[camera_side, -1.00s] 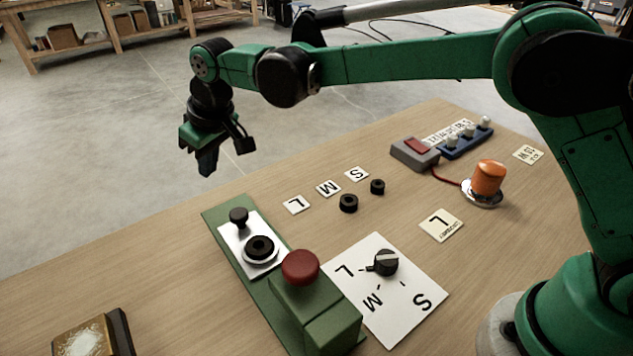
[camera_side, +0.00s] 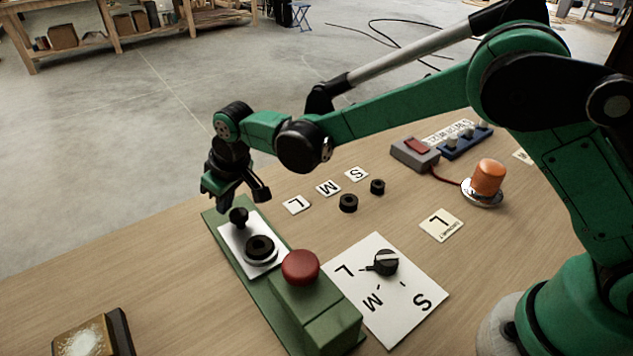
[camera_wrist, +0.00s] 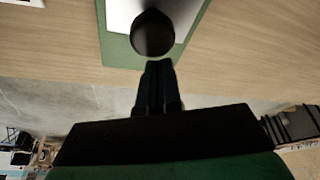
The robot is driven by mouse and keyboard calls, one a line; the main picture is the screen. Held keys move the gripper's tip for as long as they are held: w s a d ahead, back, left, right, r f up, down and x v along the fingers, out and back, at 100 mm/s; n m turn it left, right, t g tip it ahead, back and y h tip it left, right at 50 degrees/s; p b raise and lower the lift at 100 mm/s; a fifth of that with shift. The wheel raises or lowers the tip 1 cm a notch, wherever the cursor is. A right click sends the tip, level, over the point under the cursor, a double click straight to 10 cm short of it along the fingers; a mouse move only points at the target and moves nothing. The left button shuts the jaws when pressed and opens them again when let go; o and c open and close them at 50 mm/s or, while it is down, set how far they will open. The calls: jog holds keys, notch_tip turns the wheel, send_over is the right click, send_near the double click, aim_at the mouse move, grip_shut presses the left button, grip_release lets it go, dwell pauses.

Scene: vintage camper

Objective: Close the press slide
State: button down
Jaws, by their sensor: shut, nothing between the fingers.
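The press is a long green base (camera_side: 215,217) with a white slide plate (camera_side: 232,236) at its far end. A black knob (camera_side: 238,217) stands on the plate, and a black ring (camera_side: 259,247) sits on a round seat beside it. A green block with a red button (camera_side: 300,267) is at the near end, clear of the ring. My gripper (camera_side: 220,206) is shut and empty, pointing down just behind the knob on its far side. In the wrist view the closed fingertips (camera_wrist: 159,65) are right by the knob (camera_wrist: 153,34); I cannot tell whether they touch.
A dial (camera_side: 385,262) on a white card is right of the press. Letter cards and two loose black rings (camera_side: 348,203) lie behind it. An orange lamp (camera_side: 488,178) and a switch box (camera_side: 414,153) are further right. A gold-topped box (camera_side: 85,338) is at front left.

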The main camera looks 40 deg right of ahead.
aim_at(232, 232)
jog(key=shift+s, duration=0.1)
jog(key=s, duration=0.4)
dwell(0.3)
